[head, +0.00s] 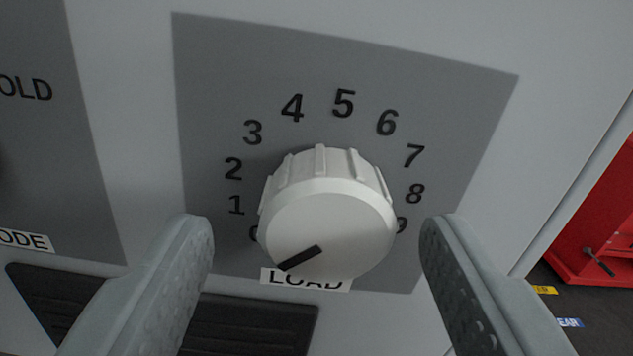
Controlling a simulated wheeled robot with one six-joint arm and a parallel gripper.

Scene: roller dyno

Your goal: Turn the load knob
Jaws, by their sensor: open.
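The load knob (328,222) is white, round and ribbed, and sits on a dark grey dial plate (230,75). Numbers run around it from about 0 at lower left to 9 at right. A black pointer mark on its face points to the lower left, near the 0. A LOAD label (305,280) is partly hidden under the knob. My gripper (318,250) is open, with one finger left of the knob and the other right of it. Gaps show between both fingers and the knob, so it is not gripped.
Another grey plate (45,150) with a partly cut-off MODE label (25,240) is at the left. Dark vent-like slots (255,322) lie below the dial. The pale panel ends at the right, beyond which a red object (600,220) stands on a dark floor.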

